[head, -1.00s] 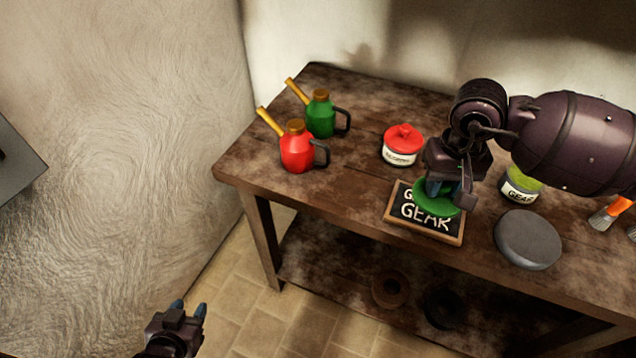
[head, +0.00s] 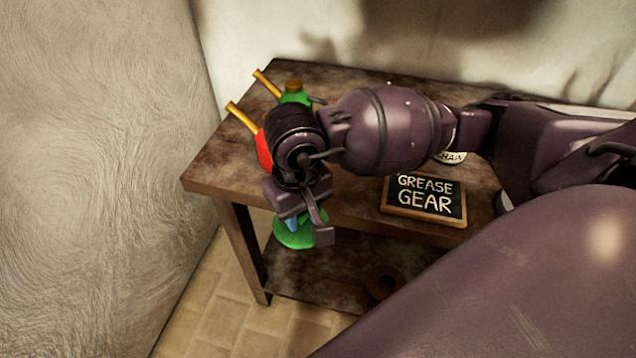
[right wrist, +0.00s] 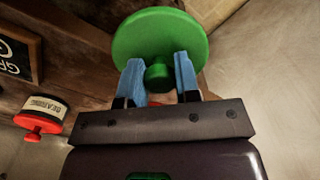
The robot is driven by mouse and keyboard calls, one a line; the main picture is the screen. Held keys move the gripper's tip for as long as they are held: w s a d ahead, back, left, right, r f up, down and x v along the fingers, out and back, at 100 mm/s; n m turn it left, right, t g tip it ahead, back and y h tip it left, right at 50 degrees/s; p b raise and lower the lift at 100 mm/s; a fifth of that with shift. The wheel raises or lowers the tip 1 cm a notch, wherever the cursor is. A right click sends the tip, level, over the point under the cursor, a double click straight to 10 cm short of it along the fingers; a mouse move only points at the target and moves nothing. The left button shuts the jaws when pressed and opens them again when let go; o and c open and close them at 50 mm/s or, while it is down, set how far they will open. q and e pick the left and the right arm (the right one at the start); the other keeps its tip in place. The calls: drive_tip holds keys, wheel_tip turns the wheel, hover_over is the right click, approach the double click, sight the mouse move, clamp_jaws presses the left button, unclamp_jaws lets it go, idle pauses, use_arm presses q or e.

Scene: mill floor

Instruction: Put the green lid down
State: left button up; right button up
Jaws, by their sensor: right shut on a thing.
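The green lid (head: 293,239) is a round disc with a knob. My right gripper (head: 291,221) is shut on its knob, as the right wrist view also shows, with the blue fingers (right wrist: 160,75) on either side of the knob and the disc (right wrist: 140,40) beyond them. In the head view the lid appears in front of the workbench's (head: 350,214) front edge, near its left end, overlapping the lower shelf. It looks held in the air; its exact height is unclear. My left gripper is not in view.
A slate sign (head: 426,199) reading GREASE GEAR lies on the bench. A red can (head: 263,150) and a green can (head: 294,93) stand at the left end, partly hidden by my right arm. The right wrist view shows a red-lidded BEARING jar (right wrist: 43,106). My arm covers the right side.

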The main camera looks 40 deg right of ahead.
sight(306, 231)
drive_tip(key=shift+s+a+f+b, duration=0.1)
drive_tip(key=shift+s+f+b, duration=0.2)
drive_tip(key=shift+f, duration=0.3)
drive_tip(key=shift+s+a+f+b, duration=0.15)
drive_tip(key=shift+s+f, duration=0.1)
drive_tip(key=shift+f, duration=0.35)
drive_tip(key=shift+s+d+f+b, duration=0.15)
drive_tip(key=shift+s+f+b, duration=0.2)
drive_tip(key=shift+s+b, duration=0.15)
drive_tip(key=shift+m, duration=0.3)
drive_tip(key=w+d, duration=0.5)
drive_tip(key=d, duration=0.2)
drive_tip(key=w+d, duration=0.3)
drive_tip(key=shift+w+d+r, duration=0.1)
drive_tip(key=shift+w+d, duration=0.1)
drive_tip(key=shift+w, duration=0.15)
drive_tip(key=w+d, duration=0.2)
drive_tip(key=shift+w+d, duration=0.15)
drive_tip(key=shift+d, duration=0.2)
drive_tip(key=shift+w+d+f, duration=0.2)
drive_tip(key=shift+d+f, duration=0.1)
drive_tip(key=shift+f, duration=0.45)
